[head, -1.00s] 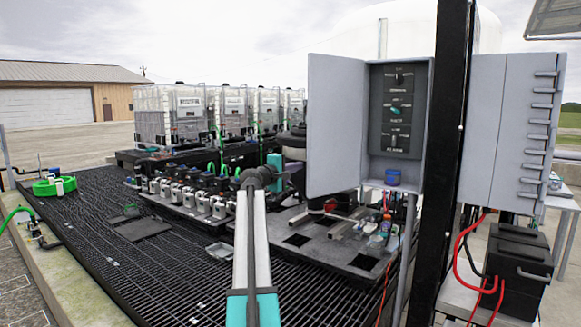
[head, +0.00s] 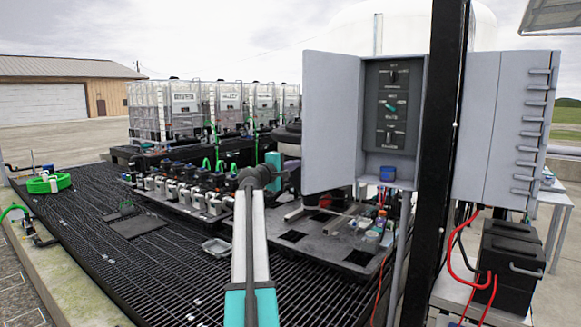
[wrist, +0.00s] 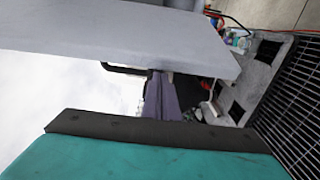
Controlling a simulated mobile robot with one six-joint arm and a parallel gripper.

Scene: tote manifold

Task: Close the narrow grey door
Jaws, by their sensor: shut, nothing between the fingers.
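The grey door (head: 332,122) stands open at the left side of a grey control box (head: 408,120), whose dark switch panel is exposed. In the wrist view a pale grey panel (wrist: 120,38), seemingly this door, crosses the top close by. My gripper (head: 273,170) is just left of the door's free edge in the head view, small and partly hidden by my arm. Its teal body with a dark edge (wrist: 150,128) fills the bottom of the wrist view. The gripper is shut and empty. I cannot tell whether it touches the door.
A black post (head: 437,150) stands right of the box. Beyond it is another grey panel (head: 500,125) with several handles. A black case (head: 508,262) with red cables sits below. Several valves (head: 185,195) and white totes (head: 168,110) are at left. Black grating (head: 150,270) covers the floor.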

